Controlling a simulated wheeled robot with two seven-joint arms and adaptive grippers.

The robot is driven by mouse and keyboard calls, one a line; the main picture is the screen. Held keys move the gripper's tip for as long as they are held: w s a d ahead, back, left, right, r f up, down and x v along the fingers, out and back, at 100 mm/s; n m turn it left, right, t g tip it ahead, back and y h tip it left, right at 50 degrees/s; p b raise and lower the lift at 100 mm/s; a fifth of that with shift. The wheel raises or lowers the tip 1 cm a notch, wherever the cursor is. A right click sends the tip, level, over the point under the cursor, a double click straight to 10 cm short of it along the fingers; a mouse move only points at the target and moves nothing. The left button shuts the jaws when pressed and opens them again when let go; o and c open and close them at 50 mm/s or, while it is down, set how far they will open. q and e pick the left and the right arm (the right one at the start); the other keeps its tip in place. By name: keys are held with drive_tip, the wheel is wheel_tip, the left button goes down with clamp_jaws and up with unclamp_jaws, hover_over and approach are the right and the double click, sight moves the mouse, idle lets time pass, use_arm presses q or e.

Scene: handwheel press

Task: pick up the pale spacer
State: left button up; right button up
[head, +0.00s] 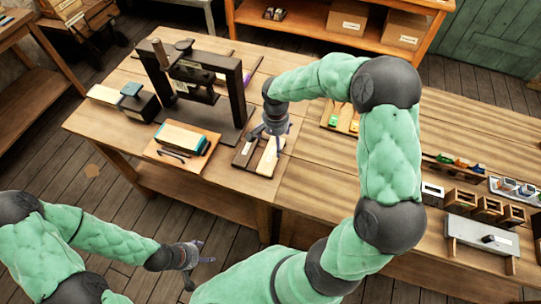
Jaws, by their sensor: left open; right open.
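The pale spacer (268,157) appears to be the long cream bar lying in a dark tray (244,155) on the bench, near its front edge. A darker bar lies to its left in the same tray. My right gripper (270,136) is open and points down above the far end of the pale bar. Its fingers hide that end, and I cannot tell whether they touch it. My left gripper (204,264) is open and empty, low over the floor in front of the bench.
A dark press frame (236,95) stands left of my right gripper. A wooden board (158,153) with a pale, teal-edged block is in front of it. Black blocks (140,104) stand at the left. Small wooden boxes (487,208) and trays crowd the right bench.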

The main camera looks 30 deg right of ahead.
sight(275, 154)
wheel_tip(275, 154, down, 2)
drive_tip(key=shift+w+f, duration=0.1)
drive_tip(key=shift+f+b, duration=0.75)
drive_tip(key=shift+f, duration=2.05)
drive_tip(key=c, duration=1.2)
